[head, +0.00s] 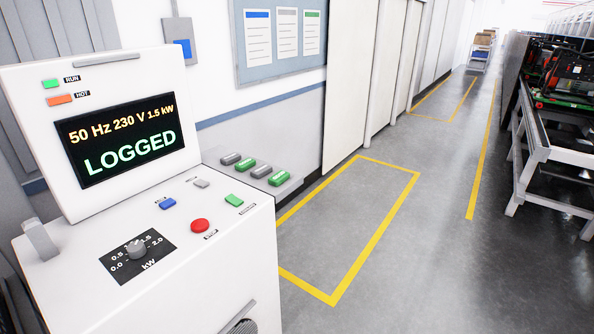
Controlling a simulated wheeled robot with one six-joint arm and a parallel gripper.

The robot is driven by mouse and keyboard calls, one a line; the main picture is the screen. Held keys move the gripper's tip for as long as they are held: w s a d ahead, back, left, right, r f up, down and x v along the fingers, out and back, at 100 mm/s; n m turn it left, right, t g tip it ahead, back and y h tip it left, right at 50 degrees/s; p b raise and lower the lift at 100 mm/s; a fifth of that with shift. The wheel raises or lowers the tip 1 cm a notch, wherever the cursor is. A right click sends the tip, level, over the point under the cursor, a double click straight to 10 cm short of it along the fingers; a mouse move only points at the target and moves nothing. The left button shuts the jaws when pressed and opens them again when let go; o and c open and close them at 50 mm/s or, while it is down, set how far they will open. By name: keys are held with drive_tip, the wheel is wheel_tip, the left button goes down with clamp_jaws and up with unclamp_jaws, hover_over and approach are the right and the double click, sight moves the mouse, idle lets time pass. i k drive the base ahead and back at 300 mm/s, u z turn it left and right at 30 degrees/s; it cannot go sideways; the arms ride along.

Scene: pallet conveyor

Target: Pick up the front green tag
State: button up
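A row of small rounded tags lies on a light grey ledge (212,160) beyond the right side of the white console. A green tag (279,178) is at the right end of the row, lowest in the picture. A grey tag (261,171) lies beside it, then another green tag (246,165), then another grey tag (231,158) at the left end. The tags lie apart on the ledge, and nothing holds them. My gripper is not in view.
The white console (235,270) fills the left foreground. Its screen (120,138) reads "LOGGED"; a knob (137,249) and red button (200,225) sit below. Yellow-lined floor (345,225) right of it is clear. A metal rack (540,150) stands at the right.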

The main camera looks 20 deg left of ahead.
sight(281, 176)
drive_tip(key=u, duration=0.25)
drive_tip(key=i, duration=0.6)
drive_tip(key=u, duration=0.8)
drive_tip(key=i, duration=0.35)
drive_tip(key=u, duration=0.4)
